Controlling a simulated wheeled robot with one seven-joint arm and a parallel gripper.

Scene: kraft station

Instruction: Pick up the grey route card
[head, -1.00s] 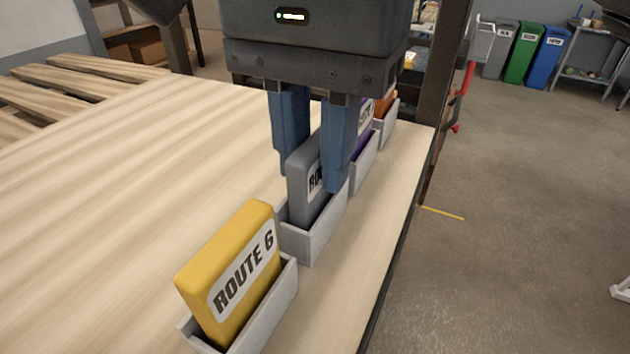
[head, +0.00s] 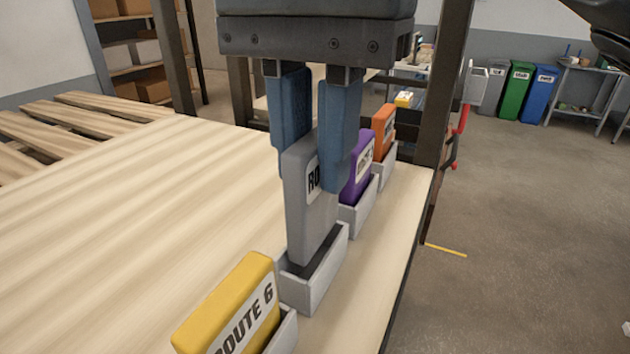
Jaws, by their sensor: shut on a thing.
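The grey route card (head: 308,220) is upright between the two blue fingers of my gripper (head: 318,165), which is shut on it. Part of its label shows the letters "RO"; the right finger hides the rest. The card is raised, with its lower end at the mouth of its light grey holder (head: 318,283). I cannot tell whether its bottom edge is fully clear of the holder.
A yellow "ROUTE 6" card (head: 225,305) stands in a holder in front. A purple card (head: 358,172) and an orange card (head: 382,132) stand in holders behind. The wooden tabletop (head: 130,220) to the left is clear. A dark post (head: 444,90) rises behind the table's right edge.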

